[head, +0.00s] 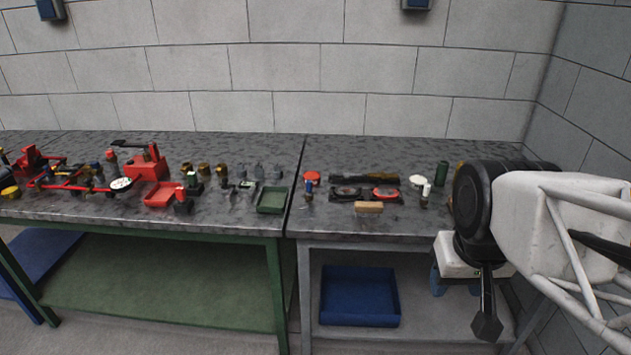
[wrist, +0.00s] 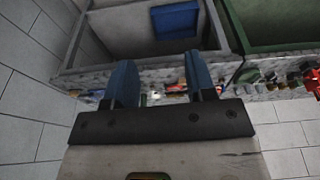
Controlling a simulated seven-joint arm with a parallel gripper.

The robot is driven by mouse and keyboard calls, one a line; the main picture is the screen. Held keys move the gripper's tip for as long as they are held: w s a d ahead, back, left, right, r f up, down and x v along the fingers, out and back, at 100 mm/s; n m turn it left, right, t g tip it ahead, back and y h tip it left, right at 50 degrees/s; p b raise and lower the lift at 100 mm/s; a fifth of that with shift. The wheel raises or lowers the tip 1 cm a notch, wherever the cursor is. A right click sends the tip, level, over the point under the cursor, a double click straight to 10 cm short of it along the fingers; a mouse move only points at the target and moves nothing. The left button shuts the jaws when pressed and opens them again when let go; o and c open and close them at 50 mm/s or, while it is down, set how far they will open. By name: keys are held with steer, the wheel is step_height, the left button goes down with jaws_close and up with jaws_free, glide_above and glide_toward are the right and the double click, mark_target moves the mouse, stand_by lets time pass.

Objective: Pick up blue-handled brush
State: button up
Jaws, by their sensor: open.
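A small upright item with a blue upper part (head: 309,188) stands near the left end of the right-hand bench in the head view. It may be the blue-handled brush, but it is too small to be sure. My gripper (head: 453,285) is at the right of the head view, in front of the right-hand bench and well apart from that item. In the wrist view my gripper (wrist: 160,82) shows two blue fingers spread wide with nothing between them. I cannot make out the brush in the wrist view.
The right-hand bench (head: 335,234) also holds a wooden block (head: 369,207), a red-and-black item (head: 385,193) and a green cylinder (head: 442,173). A blue tray (head: 360,297) lies on its lower shelf. The left bench (head: 110,221) is crowded with red parts and a green tray (head: 272,199).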

steer(key=w+a+r+n, duration=0.2)
steer(key=w, duration=0.6)
steer(key=w+a+r+n, duration=0.1)
steer(key=w+r, duration=0.1)
steer(key=w, duration=0.6)
steer(key=n+g, duration=0.3)
steer(key=n, duration=0.7)
glide_above(310, 180)
step_height(310, 180, down, 20)
steer(key=shift+s+r, duration=0.1)
steer(key=shift+r, duration=0.1)
steer(key=shift+f, duration=1.3)
